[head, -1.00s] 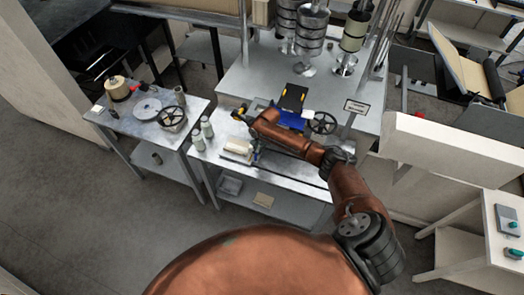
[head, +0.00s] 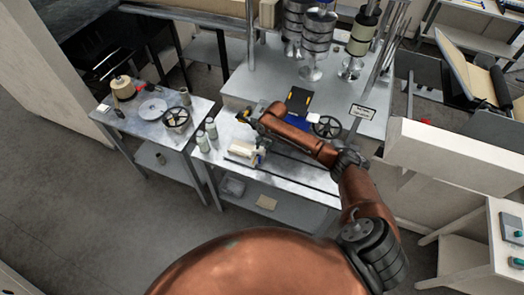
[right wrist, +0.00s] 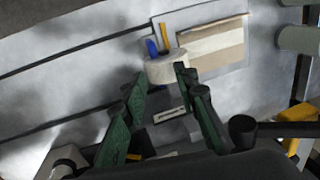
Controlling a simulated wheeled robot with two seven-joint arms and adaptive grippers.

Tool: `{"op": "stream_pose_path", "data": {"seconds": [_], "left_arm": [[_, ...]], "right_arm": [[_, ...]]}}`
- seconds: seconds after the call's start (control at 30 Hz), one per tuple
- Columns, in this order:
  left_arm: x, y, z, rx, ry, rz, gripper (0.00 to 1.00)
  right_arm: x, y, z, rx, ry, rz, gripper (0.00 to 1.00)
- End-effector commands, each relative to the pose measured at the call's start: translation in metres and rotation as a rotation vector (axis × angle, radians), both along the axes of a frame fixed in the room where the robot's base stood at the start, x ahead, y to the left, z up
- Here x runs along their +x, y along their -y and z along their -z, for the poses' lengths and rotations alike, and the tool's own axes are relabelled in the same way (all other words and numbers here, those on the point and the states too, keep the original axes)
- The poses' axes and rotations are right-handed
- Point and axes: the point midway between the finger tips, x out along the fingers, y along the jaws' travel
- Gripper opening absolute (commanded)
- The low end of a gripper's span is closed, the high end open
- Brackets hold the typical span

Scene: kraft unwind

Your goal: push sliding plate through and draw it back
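A black plate with yellow edge marks (head: 299,98) lies at the front of the raised grey bench, with a blue part (head: 297,122) just below it. I cannot tell whether this is the sliding plate. My right gripper (head: 246,115) is left of it, above the lower metal table, its fingers small and unclear there. In the right wrist view my right gripper (right wrist: 160,92) has its green fingers spread apart. A small light plate with a dark slot (right wrist: 170,115) shows between them, and nothing is visibly gripped. My left gripper is not in view.
A cream block (head: 241,150) and pale bottles (head: 211,127) are on the lower metal table (head: 290,180). A black handwheel (head: 327,127) and a small sign (head: 362,111) stand to the right.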

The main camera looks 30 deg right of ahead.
Motion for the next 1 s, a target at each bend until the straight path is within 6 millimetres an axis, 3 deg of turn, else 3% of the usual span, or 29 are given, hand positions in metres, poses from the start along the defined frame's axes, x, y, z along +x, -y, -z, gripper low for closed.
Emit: {"op": "stream_pose_path", "data": {"seconds": [0.2,0.5,0.83,0.93,1.0], "left_arm": [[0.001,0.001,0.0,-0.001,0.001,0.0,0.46],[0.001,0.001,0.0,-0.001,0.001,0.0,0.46],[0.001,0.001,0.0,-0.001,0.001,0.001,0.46],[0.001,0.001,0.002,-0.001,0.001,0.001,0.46],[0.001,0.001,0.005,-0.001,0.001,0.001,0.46]], "right_arm": [[-0.006,0.006,-0.042,0.0,0.001,0.0,0.27],[-0.011,0.009,-0.067,0.001,-0.001,0.001,0.27],[-0.012,0.008,-0.065,0.001,-0.001,-0.005,0.27],[-0.024,-0.001,-0.044,0.001,0.001,-0.055,0.27],[-0.041,-0.013,-0.018,-0.001,0.01,-0.127,0.27]]}}
